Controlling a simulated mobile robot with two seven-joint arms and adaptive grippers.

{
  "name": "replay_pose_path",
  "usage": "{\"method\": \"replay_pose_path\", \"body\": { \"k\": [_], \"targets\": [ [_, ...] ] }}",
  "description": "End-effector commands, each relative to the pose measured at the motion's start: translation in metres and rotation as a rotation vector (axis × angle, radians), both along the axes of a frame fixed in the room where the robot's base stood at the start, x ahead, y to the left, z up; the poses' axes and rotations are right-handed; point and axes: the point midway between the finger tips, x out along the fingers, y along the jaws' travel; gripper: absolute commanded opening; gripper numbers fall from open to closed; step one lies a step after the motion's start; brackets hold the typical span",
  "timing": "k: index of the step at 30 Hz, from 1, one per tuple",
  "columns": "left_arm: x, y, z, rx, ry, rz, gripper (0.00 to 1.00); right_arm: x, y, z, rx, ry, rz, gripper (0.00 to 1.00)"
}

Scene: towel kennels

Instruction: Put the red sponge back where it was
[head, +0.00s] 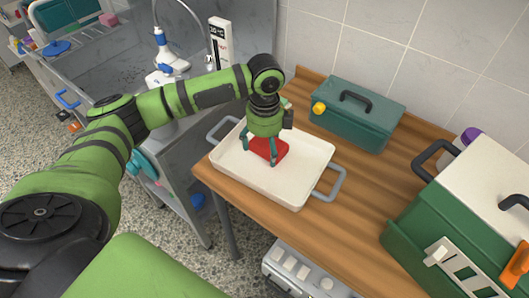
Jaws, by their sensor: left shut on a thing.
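The red sponge (267,149) is at the white tray (298,191), near the tray's middle. My left gripper (260,154) points down over the tray and is shut on the red sponge, with its fingers on either side of it. I cannot tell whether the sponge touches the tray floor. The gripper and wrist hide part of the sponge and the tray's far rim. My right gripper is not in view.
The tray stands on a wooden counter (365,220). A teal toolbox (358,125) stands behind it, and a green case with a white lid (470,205) stands at the right. A metal sink unit with a spray bottle (168,58) is at the left.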

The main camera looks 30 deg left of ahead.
Motion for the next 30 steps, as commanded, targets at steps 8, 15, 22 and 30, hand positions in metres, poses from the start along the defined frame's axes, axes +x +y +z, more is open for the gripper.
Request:
{"method": "replay_pose_path", "body": {
  "k": [8,15,22,30],
  "targets": [
    [-0.001,0.001,-0.035,0.0,0.003,0.0,0.57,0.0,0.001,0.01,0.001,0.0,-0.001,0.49],
    [0.0,0.001,-0.041,0.001,0.0,0.0,0.57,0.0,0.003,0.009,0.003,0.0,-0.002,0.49],
    [-0.001,0.001,-0.045,0.0,0.001,0.0,0.57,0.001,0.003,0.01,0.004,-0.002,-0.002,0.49],
    [0.0,0.001,-0.044,0.0,0.0,0.0,1.0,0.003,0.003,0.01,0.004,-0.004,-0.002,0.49]
  ]
}}
